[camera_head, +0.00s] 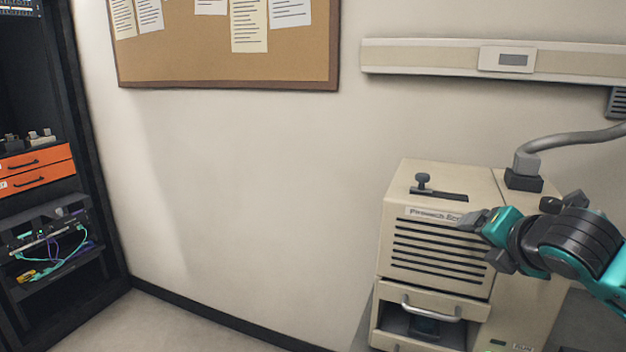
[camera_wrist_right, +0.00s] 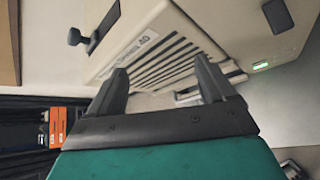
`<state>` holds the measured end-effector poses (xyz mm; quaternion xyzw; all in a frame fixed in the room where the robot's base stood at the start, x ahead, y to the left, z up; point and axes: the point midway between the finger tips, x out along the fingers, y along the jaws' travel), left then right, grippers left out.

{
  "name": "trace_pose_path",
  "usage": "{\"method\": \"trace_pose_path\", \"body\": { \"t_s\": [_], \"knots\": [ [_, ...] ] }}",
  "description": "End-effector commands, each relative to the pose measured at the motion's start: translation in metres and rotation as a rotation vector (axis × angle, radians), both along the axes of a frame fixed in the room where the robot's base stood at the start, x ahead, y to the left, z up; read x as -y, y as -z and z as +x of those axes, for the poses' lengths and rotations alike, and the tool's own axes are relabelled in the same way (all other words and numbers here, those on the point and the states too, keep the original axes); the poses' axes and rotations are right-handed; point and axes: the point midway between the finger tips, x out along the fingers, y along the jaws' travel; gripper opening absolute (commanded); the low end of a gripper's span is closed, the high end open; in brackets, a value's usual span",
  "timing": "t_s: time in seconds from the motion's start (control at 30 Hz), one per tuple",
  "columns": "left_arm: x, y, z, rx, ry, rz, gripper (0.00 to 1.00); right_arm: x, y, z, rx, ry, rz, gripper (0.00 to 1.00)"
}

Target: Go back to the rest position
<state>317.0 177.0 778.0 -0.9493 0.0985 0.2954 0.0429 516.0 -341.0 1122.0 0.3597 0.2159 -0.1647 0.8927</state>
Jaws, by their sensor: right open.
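My right gripper (camera_head: 484,238) comes in from the right in the head view, in front of the vented face of a beige machine (camera_head: 395,240). In the right wrist view, the two dark fingers of the right gripper (camera_wrist_right: 160,88) stand apart with nothing between them. The machine's slotted front (camera_wrist_right: 165,60) lies beyond the fingertips. I cannot tell how far the fingers are from it. My left gripper is in neither view.
The machine has a front handle (camera_head: 431,309), a top knob (camera_head: 423,181) and a grey hose (camera_head: 570,138). A black rack (camera_head: 88,150) with orange drawers (camera_head: 38,168) and cabled gear (camera_head: 50,240) stands at left. Bare wall and floor lie between.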

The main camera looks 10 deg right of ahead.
Motion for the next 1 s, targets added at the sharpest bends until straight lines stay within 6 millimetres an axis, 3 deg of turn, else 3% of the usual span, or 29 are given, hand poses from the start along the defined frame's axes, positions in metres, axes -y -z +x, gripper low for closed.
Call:
{"method": "trace_pose_path", "body": {
  "t_s": [0.03,0.17,0.27,0.37,0.5,0.63,0.8,1.0],
  "knots": [
    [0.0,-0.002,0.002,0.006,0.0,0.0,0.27,-0.016,0.032,0.001,-0.011,0.014,0.127,0.83],
    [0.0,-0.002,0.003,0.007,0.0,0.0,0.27,-0.053,0.103,-0.005,-0.018,0.105,0.496,0.83],
    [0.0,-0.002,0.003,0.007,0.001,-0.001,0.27,-0.079,0.157,-0.021,-0.036,0.214,0.785,0.83],
    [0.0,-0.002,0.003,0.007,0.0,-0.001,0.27,-0.102,0.207,-0.047,-0.061,0.354,1.063,0.83],
    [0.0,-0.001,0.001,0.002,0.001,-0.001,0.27,-0.129,0.271,-0.096,-0.09,0.593,1.422,0.83],
    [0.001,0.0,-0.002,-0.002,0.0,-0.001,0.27,-0.147,0.312,-0.144,-0.095,0.813,1.687,0.83],
    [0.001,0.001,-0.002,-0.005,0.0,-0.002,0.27,-0.16,0.339,-0.188,-0.081,1.004,1.886,0.83],
    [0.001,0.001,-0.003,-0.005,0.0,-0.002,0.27,-0.163,0.345,-0.2,-0.072,1.06,1.947,0.83]
  ]
}}
